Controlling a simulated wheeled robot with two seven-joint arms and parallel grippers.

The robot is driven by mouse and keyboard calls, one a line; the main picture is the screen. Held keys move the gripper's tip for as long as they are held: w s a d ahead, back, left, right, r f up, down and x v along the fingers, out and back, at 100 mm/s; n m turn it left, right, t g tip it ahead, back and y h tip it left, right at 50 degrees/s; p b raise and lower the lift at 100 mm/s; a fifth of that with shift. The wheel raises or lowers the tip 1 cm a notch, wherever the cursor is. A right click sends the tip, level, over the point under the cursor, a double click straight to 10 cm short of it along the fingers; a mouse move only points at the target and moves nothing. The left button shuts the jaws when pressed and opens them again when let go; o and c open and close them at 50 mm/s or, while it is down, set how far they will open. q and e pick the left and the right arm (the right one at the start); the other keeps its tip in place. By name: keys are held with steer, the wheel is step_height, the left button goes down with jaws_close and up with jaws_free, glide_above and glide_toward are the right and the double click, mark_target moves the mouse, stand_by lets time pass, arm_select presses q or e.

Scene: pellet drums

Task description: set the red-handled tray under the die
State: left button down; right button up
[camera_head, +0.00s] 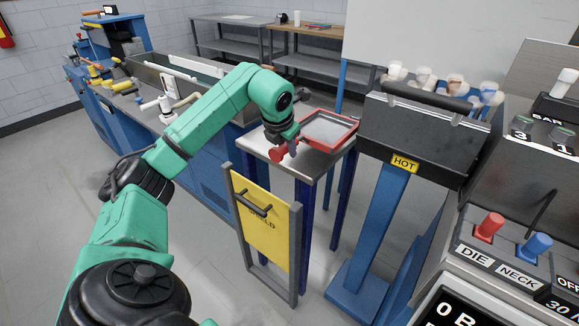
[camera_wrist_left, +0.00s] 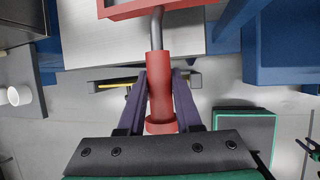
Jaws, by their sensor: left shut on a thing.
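The tray (camera_head: 319,144) has a red rim and a bare grey inside. It sits at the far side of a small metal-topped stand (camera_head: 308,166); I cannot tell whether it rests or hovers slightly. Its red handle (camera_head: 278,154) points toward me. My left gripper (camera_head: 291,147) is shut on this handle. In the left wrist view the fingers (camera_wrist_left: 160,92) flank the red handle (camera_wrist_left: 160,75), and the tray's red edge (camera_wrist_left: 118,10) shows at the top. A dark box marked HOT (camera_head: 420,130), apparently the die, stands right of the tray. My right gripper is out of view.
A yellow shield panel (camera_head: 262,226) in a grey frame stands before the stand. A blue post (camera_head: 370,235) carries the dark box. A control panel with red and blue switches (camera_head: 488,228) is at the right. A long trough bench (camera_head: 205,95) lies behind my left arm.

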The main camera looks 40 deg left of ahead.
arm_select(q)
step_height(320, 180, down, 6)
steer(key=shift+s+f, duration=0.1)
steer(key=shift+s, duration=0.05)
steer(key=c, duration=0.6)
jaws_free()
steer(key=v, duration=1.2)
steer(key=shift+s+d+b, duration=0.1)
steer(key=shift+s+b, duration=0.05)
steer(key=shift+b, duration=0.15)
steer(key=shift+d, duration=0.1)
